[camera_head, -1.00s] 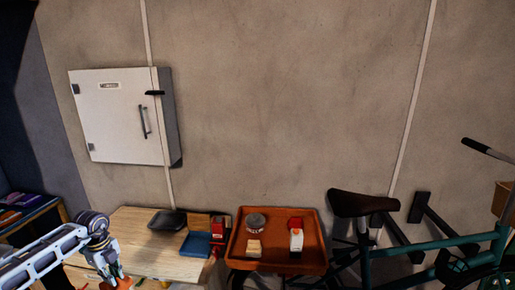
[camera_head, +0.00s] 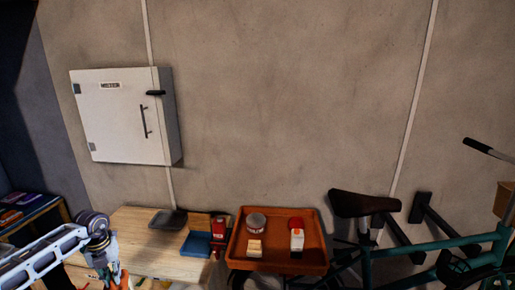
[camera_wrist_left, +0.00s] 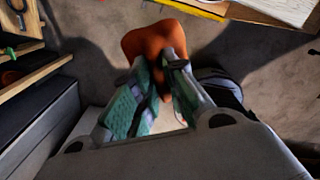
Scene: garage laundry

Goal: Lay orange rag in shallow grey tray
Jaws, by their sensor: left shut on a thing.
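The orange rag (camera_wrist_left: 150,40) hangs from the fingertips of my left gripper (camera_wrist_left: 160,72) in the left wrist view. In the head view, the left gripper (camera_head: 112,277) is at the bottom left, shut on the rag (camera_head: 125,281), which the picture's lower edge partly cuts off. The shallow grey tray (camera_head: 167,219) lies on the wooden worktop near the wall, above and to the right of the gripper in the head view. The gripper and rag are apart from the tray. My right gripper is not in view.
On the worktop (camera_head: 135,232), a blue bin (camera_head: 197,244) and a red bottle (camera_head: 218,227) stand right of the grey tray. An orange tray (camera_head: 300,265) holding a tin and other items is further right, beside a bicycle (camera_head: 420,247). Bare worktop lies in front of the grey tray.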

